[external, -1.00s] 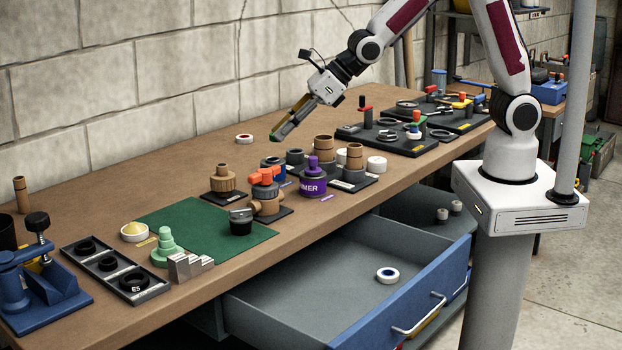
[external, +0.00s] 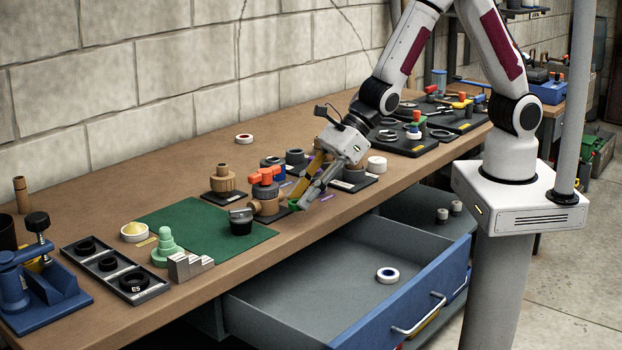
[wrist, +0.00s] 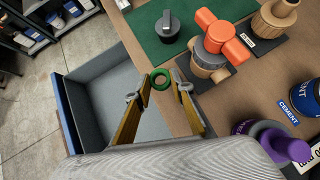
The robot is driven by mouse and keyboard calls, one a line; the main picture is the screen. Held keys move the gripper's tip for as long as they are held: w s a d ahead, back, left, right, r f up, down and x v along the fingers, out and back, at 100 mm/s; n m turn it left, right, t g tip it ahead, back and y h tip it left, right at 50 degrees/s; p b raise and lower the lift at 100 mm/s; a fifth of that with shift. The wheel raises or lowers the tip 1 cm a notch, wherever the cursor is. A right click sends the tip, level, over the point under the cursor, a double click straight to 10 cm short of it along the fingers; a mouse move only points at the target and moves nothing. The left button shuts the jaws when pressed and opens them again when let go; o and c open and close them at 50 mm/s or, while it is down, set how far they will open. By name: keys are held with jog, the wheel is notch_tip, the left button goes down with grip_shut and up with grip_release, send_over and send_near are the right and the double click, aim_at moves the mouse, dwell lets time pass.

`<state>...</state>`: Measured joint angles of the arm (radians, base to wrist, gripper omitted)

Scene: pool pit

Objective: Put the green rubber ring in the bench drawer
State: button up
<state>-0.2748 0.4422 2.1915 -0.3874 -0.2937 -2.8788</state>
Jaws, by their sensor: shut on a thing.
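The green rubber ring (wrist: 160,79) is held between the two fingertips of my gripper (wrist: 161,86) in the wrist view. In the external view my gripper (external: 297,204) is low over the front part of the bench, and only a bit of green shows at its tips. The bench drawer (external: 300,298) is pulled open below the bench's front edge. In the wrist view the drawer (wrist: 114,98) lies to the left of the ring. A white ring with a blue centre (external: 387,275) lies inside the drawer.
An orange-handled valve (external: 265,190) stands just left of my gripper, with a black-topped knob (external: 241,221) on the green mat (external: 190,222). The drawer's middle floor is clear.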

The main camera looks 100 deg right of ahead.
jog(key=s+a+f+n+g+y, duration=0.1)
jog(key=s+a+f+n+y, duration=0.1)
jog(key=a, duration=0.5)
jog(key=s+a+f+n+g+y, duration=0.2)
jog(key=a+f+n, duration=0.2)
jog(key=a+f, duration=0.3)
jog(key=shift+s+a+f+n+g, duration=0.2)
jog(key=shift+s+a+n+g, duration=0.15)
jog(key=shift+a, duration=0.3)
send_over(327, 329)
jog(key=s+d, duration=0.2)
jog(key=d, duration=0.1)
jog(key=shift+w+a+f, duration=0.1)
jog(key=shift+f, duration=1.45)
jog(key=shift+w+a+f, duration=0.1)
jog(key=shift+f, duration=1.45)
jog(key=shift+f, duration=0.1)
jog(key=shift+f, duration=1.8)
jog(key=shift+f, duration=0.15)
jog(key=o, duration=0.7)
